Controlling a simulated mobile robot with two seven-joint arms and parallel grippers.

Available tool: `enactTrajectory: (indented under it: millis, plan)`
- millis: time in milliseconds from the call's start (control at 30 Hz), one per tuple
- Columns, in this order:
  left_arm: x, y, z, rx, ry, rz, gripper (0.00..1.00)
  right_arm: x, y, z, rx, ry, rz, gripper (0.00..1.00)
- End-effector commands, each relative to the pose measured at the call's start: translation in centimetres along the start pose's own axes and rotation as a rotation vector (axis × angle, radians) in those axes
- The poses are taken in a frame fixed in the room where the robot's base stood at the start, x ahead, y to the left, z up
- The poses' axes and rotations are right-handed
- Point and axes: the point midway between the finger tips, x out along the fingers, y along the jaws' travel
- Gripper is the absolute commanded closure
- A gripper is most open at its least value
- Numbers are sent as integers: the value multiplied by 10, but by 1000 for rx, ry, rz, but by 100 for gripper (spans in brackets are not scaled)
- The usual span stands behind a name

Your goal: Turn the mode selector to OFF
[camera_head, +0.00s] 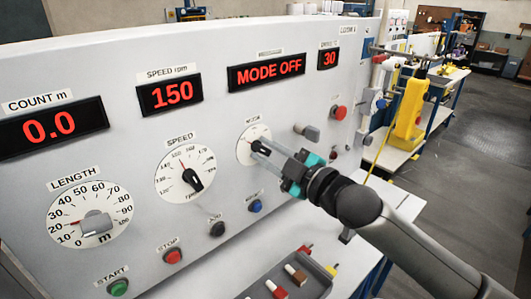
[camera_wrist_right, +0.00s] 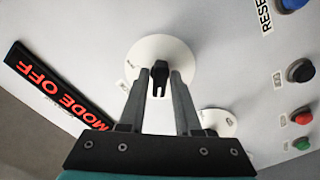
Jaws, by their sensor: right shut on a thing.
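The mode selector (camera_head: 250,137) is a white round dial with a small dark knob on the panel. It also shows in the right wrist view as a white disc (camera_wrist_right: 178,52) with the black knob (camera_wrist_right: 160,70) at its centre. My right gripper (camera_head: 264,149) reaches in from the right. In the right wrist view its two fingers (camera_wrist_right: 160,82) sit on either side of the knob and are shut on it. The display (camera_head: 266,72) above reads MODE OFF. The selector's labels are too small or hidden to read. My left gripper is not in view.
The grey panel (camera_head: 215,117) also carries the speed dial (camera_head: 184,173), the length dial (camera_head: 90,214), a red button (camera_head: 340,112), a grey knob (camera_head: 308,132) right of the selector, and several push buttons below. A tray (camera_head: 311,281) with coloured items lies underneath.

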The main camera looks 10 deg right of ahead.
Motion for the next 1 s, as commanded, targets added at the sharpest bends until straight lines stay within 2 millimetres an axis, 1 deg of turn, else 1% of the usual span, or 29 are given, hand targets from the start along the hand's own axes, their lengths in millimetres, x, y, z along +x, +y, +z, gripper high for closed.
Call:
enactTrajectory:
  millis: [33,167,400,467,567,833,900,1000]
  plan:
    - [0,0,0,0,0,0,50,0,-1,1,-3,-3,-2,66]
    - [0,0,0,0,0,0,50,0,0,1,1,-3,-1,51]
    - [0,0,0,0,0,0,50,0,0,0,5,-2,0,50]
    - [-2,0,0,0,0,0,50,-3,0,1,5,-2,-1,50]
    - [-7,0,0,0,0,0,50,-15,0,1,5,-4,-2,50]
    - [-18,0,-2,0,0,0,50,-56,0,0,5,-4,-2,50]
    - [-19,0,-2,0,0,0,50,-63,0,0,6,-3,-1,50]
    - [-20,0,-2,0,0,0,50,-69,0,0,6,-1,-1,50]
